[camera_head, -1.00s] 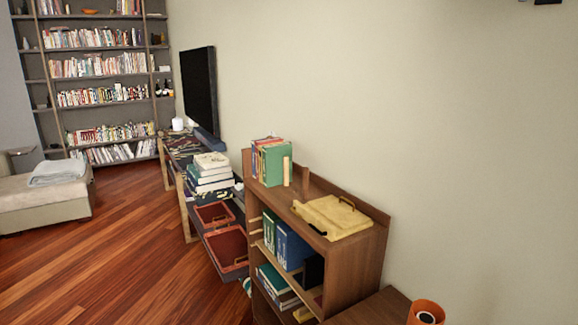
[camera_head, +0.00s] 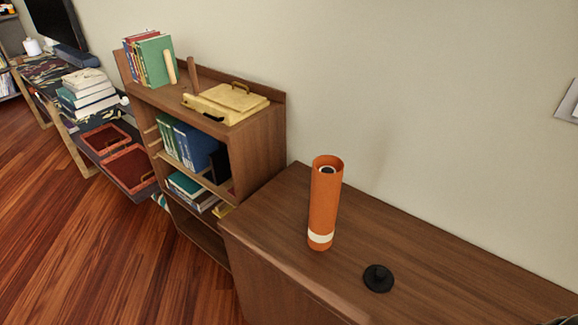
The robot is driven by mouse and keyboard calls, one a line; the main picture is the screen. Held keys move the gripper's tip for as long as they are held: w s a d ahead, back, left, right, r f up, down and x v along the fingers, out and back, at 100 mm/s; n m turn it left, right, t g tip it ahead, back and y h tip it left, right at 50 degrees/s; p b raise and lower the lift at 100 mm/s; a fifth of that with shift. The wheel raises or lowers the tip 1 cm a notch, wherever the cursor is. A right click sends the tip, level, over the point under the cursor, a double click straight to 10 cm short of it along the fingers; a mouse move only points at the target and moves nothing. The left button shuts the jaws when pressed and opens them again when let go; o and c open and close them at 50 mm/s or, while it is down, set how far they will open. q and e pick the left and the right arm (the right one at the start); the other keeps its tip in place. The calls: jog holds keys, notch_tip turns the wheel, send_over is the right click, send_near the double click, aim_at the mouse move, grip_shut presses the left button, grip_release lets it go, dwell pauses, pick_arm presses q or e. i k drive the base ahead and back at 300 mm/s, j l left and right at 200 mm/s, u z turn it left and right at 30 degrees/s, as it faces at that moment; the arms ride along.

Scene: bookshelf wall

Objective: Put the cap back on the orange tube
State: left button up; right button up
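The orange tube (camera_head: 324,205) stands upright on a brown wooden cabinet top. Its top end is open, with a dark and light inside showing, and a pale band runs around it near the bottom. A black round cap (camera_head: 378,278) with a small raised knob lies on the same top, to the right of and nearer than the tube, apart from it. Neither of my grippers can be made out in the head view. A small dark piece at the bottom right corner is too cut off to identify.
The cabinet top (camera_head: 450,262) is clear around the tube and cap, with a wall behind. To the left stands a taller shelf (camera_head: 262,140) holding books (camera_head: 156,60) and a yellow box (camera_head: 226,103). Beyond are red trays (camera_head: 130,166) and open wood floor (camera_head: 70,240).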

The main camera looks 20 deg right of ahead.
aim_at(326, 188)
jog(key=z, duration=1.5)
jog(key=j+z, duration=0.4)
jog(key=j, duration=0.75)
jog(key=j+z, duration=0.35)
jog(key=j, duration=0.75)
jog(key=k, duration=0.05)
